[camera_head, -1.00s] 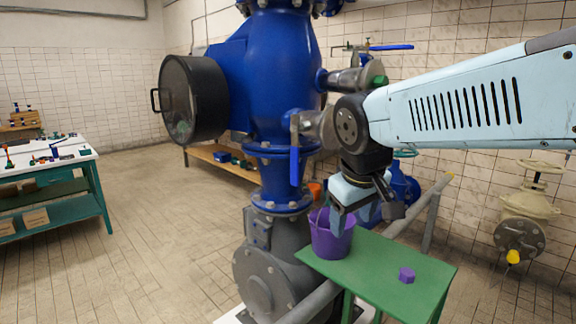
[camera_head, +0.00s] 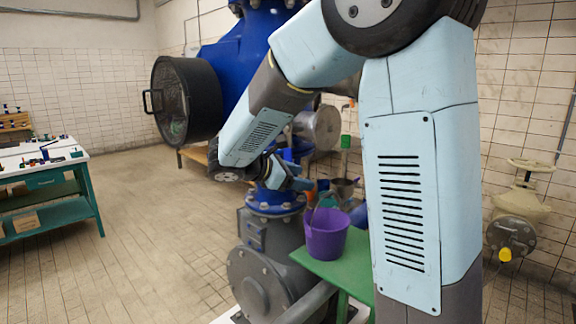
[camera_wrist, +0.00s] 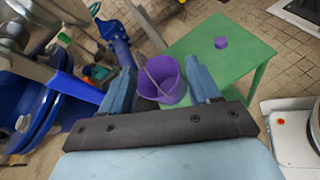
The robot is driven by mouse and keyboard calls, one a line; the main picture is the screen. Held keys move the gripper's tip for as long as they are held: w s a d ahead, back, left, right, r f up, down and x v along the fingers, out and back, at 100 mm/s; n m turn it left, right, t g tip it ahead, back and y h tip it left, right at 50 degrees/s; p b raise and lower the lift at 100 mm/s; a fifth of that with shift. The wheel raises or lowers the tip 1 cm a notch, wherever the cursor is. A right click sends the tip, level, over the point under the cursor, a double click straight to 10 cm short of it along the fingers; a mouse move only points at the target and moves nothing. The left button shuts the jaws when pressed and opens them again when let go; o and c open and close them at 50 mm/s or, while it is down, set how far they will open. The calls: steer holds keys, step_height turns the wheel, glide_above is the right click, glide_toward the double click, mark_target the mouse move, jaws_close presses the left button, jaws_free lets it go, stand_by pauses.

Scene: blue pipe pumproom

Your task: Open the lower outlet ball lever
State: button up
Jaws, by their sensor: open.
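My gripper (camera_head: 297,182) is in front of the blue pipe body in the head view, left of the purple bucket. Its two fingers are apart with nothing between them in the wrist view (camera_wrist: 161,82). A blue lever (camera_wrist: 78,88) shows at the left of the wrist view, beside the steel valve pipe (camera_wrist: 26,66) and outside my left finger. It appears apart from the finger, though the gap is hard to judge. In the head view my arm hides most of the lower outlet and its lever.
The purple bucket (camera_head: 326,236) stands on a green table (camera_head: 352,262); a small purple block (camera_wrist: 221,42) lies on that table. A grey pump casing (camera_head: 258,280) is below the pipe. A workbench (camera_head: 50,180) stands far left, with open floor between.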

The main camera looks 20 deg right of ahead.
steer(key=w+a+f+n+t+h, duration=0.25)
steer(key=w+a+n+t, duration=0.35)
steer(key=w+a, duration=0.4)
steer(key=shift+n+g, duration=0.3)
steer(key=shift+g, duration=0.2)
steer(key=x, duration=0.9)
steer(key=r+x, duration=0.1)
steer(key=x, duration=0.3)
steer(key=shift+s+d, duration=0.15)
steer(key=shift+d, duration=0.25)
jaws_close()
